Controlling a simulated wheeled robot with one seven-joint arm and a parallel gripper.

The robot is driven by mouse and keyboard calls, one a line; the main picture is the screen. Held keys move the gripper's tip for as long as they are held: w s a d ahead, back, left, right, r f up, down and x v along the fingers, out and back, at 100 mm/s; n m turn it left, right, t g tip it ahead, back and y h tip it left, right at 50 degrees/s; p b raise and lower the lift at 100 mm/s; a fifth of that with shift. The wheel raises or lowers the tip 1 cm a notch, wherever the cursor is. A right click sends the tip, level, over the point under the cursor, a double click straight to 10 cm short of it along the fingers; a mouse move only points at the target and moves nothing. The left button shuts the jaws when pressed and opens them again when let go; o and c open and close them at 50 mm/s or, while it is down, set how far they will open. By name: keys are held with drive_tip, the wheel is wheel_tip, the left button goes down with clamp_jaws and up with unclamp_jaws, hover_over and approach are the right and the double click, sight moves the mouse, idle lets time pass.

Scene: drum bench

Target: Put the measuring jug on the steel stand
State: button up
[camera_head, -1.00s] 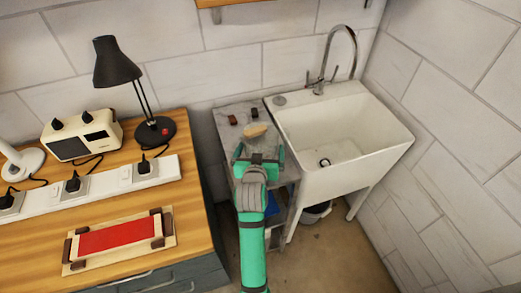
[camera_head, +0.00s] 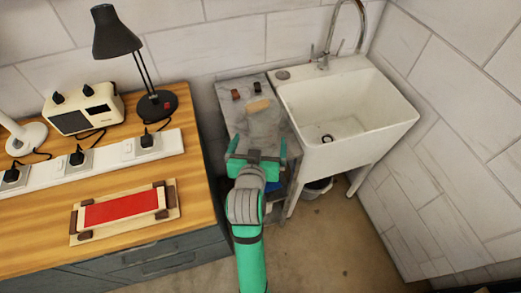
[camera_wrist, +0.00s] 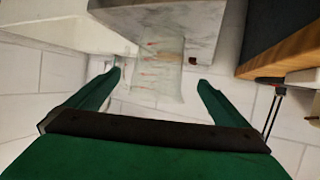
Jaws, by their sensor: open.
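The measuring jug (camera_wrist: 157,68) is clear with red marks. In the wrist view, which looks upside down, it stands against the grey marble-look top (camera_wrist: 175,16) and lies between my open fingers, apart from both. I cannot make the jug out in the head view. My gripper (camera_head: 257,151) is open over the front part of the grey top; it also shows in the wrist view (camera_wrist: 159,79). I cannot identify a steel stand for certain; a small grey disc (camera_head: 283,75) lies on the sink's back left corner.
A wooden-backed brush (camera_head: 259,106), a dark red block (camera_head: 236,94) and a brown block (camera_head: 255,86) lie on the grey top's back part. The white sink (camera_head: 345,115) is right. The wooden bench (camera_head: 40,215) is left, with a lamp (camera_head: 118,35) and power strip (camera_head: 100,158).

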drive_tip(key=s+f+n+y, duration=0.1)
drive_tip(key=s+f, duration=1.1)
drive_tip(key=s, duration=0.3)
drive_tip(key=s+r+t, duration=0.1)
drive_tip(key=s, duration=2)
drive_tip(key=shift+d+r+t, duration=0.35)
drive_tip(key=shift+d+t, duration=0.05)
drive_tip(key=shift+d, duration=0.05)
